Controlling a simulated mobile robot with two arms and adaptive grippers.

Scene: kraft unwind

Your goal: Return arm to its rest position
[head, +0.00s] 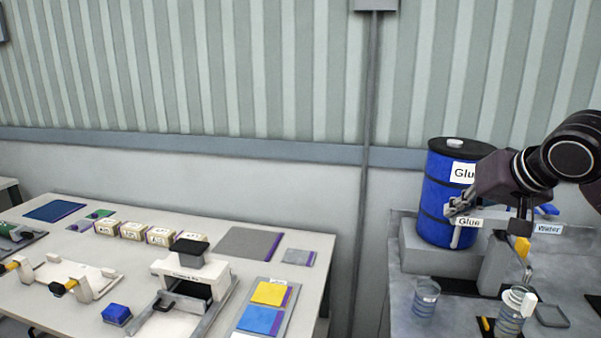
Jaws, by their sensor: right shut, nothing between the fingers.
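My right arm comes in from the right edge of the head view. Its gripper (458,208) is shut and empty, held in front of the blue glue drum (438,190). It is close to the small "Glue" label in the picture; whether it touches anything there I cannot tell. My left gripper is not in view.
At right, a grey bench holds a clear cup (425,298), another cup (509,318) and a "Water" label (548,229). At left, a white table (60,296) carries small boxes (131,231), a white press (190,271) and coloured pads. A gap separates them.

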